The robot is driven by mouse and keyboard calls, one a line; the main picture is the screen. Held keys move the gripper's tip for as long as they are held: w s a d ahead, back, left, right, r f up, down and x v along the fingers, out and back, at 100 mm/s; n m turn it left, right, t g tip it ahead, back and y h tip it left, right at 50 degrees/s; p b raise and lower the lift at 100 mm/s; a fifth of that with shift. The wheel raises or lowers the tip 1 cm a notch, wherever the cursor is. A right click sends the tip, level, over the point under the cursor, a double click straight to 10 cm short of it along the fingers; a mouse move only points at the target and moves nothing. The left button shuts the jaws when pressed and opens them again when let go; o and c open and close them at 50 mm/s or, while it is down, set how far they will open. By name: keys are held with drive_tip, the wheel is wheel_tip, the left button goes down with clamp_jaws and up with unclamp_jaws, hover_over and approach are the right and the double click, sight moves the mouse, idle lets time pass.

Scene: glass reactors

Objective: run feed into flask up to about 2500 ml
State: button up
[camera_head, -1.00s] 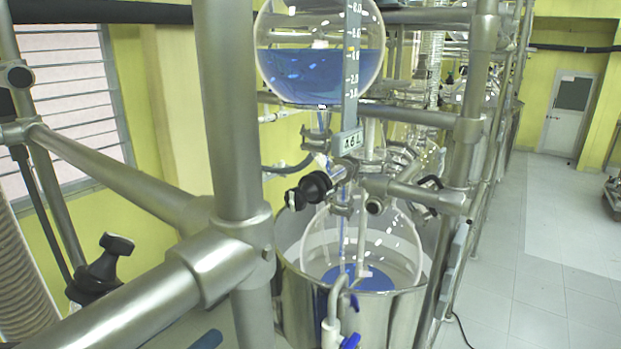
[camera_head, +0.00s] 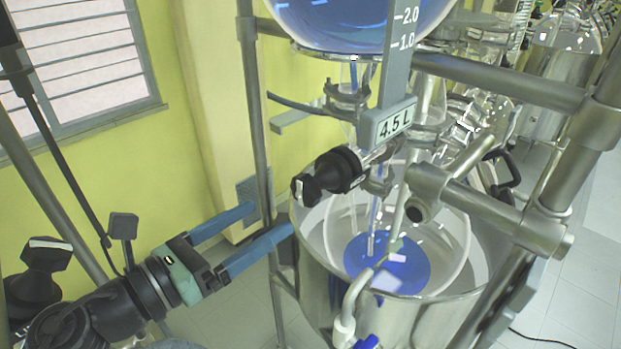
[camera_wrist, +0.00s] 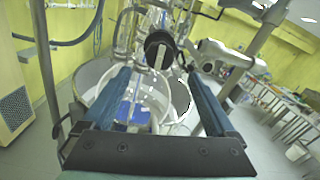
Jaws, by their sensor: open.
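The feed globe (camera_head: 350,18) at the top of the head view holds blue liquid; its upper part is cut off. The scale plate (camera_head: 395,122) beside it reads 4.5 L. A black valve knob (camera_head: 325,176) sits on the line below; it also shows in the wrist view (camera_wrist: 158,45). A blue streak (camera_head: 376,215) runs down into the round glass flask (camera_head: 448,225), which has blue liquid (camera_head: 380,258) in its bottom. My gripper (camera_head: 272,219) is open and empty, left of and below the knob. In the wrist view the knob lies ahead, between the blue fingers (camera_wrist: 155,78).
The flask sits inside a steel vessel (camera_head: 318,270). Metal frame posts and a horizontal bar (camera_head: 500,82) stand around it. A bent pipe with a blue handle (camera_head: 366,342) rises in front. A window (camera_head: 80,50) is in the yellow wall at left.

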sight(300, 195)
drive_tip(key=p+x, duration=0.3)
drive_tip(key=x, duration=0.7)
drive_tip(key=shift+w+f, duration=0.1)
drive_tip(key=c, duration=1.4)
